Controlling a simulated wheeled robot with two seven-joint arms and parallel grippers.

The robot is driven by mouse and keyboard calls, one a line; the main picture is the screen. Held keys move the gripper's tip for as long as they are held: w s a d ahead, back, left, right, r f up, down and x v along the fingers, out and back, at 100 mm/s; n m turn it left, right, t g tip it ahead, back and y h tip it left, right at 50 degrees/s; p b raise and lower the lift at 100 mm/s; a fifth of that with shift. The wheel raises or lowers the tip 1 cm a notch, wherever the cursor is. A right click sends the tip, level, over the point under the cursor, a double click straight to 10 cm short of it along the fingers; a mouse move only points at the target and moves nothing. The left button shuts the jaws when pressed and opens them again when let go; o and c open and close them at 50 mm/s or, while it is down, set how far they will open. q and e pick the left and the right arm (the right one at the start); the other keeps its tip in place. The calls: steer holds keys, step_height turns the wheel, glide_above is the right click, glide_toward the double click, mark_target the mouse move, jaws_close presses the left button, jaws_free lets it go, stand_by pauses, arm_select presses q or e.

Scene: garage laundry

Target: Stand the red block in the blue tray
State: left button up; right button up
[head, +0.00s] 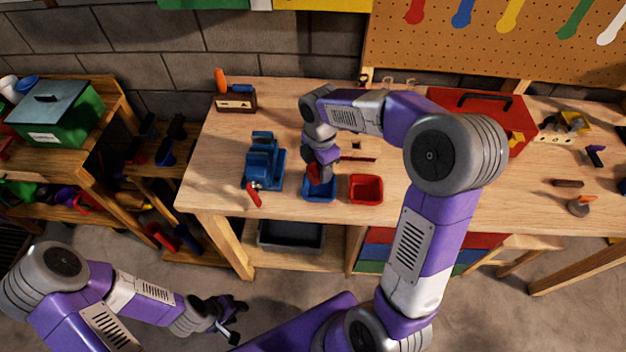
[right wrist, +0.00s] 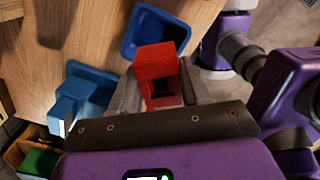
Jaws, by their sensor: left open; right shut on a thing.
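The red block (head: 313,172) is between the fingers of my right gripper (head: 319,176) above the blue tray (head: 329,197). In the right wrist view the red block (right wrist: 156,64) sticks out past the fingers, with the blue tray (right wrist: 130,44) just beyond it. My right gripper is shut on the block. Whether the block touches the tray floor I cannot tell; the gripper hides part of the tray. My left gripper (head: 229,317) is open and empty, low in front of the bench, away from the block and tray.
A red tray (head: 367,189) stands just right of the blue tray. A blue vise (head: 264,162) with a red handle stands to the left. A red toolbox (head: 497,112) is at the back right. The bench's front edge is close to both trays.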

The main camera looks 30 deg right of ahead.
mark_target(319, 191)
steer(key=shift+w+d+r+n, duration=0.3)
steer(key=shift+w+r+n, duration=0.15)
steer(key=shift+n, duration=0.25)
arm_select(q)
steer(key=shift+w+f+b, duration=0.25)
steer(key=shift+f+b, duration=0.25)
steer(key=shift+b, duration=0.05)
steer(key=shift+w+f+b, duration=0.25)
steer(key=shift+f+b, duration=0.25)
arm_select(e)
step_height(319, 191, down, 10)
steer(key=shift+r, duration=0.1)
steer(key=o, duration=0.9)
steer(key=shift+c, duration=0.2)
arm_select(q)
steer(key=shift+f, duration=0.1)
arm_select(e)
step_height(319, 191, up, 12)
steer(key=shift+r+p, duration=0.1)
steer(key=shift+p, duration=1.15)
arm_select(q)
step_height(319, 191, up, 3)
steer(key=shift+f, duration=0.15)
